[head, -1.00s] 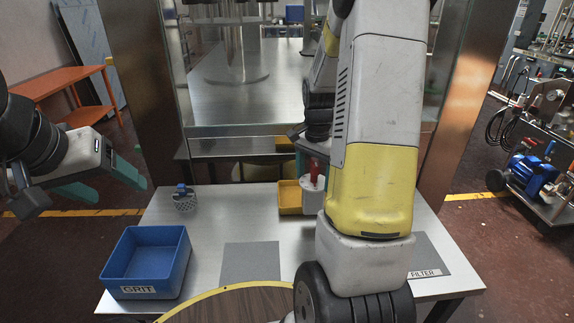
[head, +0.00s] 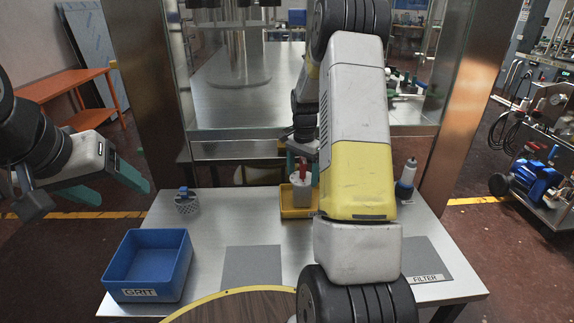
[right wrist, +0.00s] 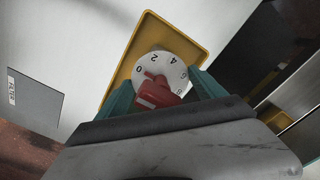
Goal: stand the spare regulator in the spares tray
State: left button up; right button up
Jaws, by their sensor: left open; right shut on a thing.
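The spare regulator (head: 302,196) is a pale body with a red knob on top. The right wrist view shows its white numbered dial (right wrist: 158,66) and red knob between the teal fingers. My right gripper (head: 302,172) is shut on it and holds it upright-looking over the yellow spares tray (head: 297,213). The tray's rim also shows around it in the right wrist view (right wrist: 197,44). I cannot tell whether the regulator's base touches the tray floor. My left gripper (head: 112,192) is open and empty, in the air left of the table.
A blue GRIT bin (head: 148,265) stands front left, with a small mesh item with a blue top (head: 186,203) behind it. A bare grey mat (head: 252,270) lies mid-table.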

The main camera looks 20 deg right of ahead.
jog(key=o, duration=2.1)
jog(key=shift+c, duration=0.2)
notch_tip(320, 180, up, 12)
jog(key=shift+f, duration=0.1)
jog(key=s+a+r+n+t+y, duration=0.15)
jog(key=s+a+r+n, duration=0.25)
jog(key=s+a+r, duration=0.4)
jog(key=s+a+r+n+t, duration=0.3)
jog(key=s+r+n, duration=0.25)
jog(key=s, duration=0.55)
jog(key=s+a+f+n+t, duration=0.1)
jog(key=s+a+n, duration=0.2)
jog(key=s, duration=0.5)
jog(key=shift+s+a+f+t+y, duration=0.15)
jog(key=shift+s+a+t+y, duration=0.2)
jog(key=shift+a, duration=0.15)
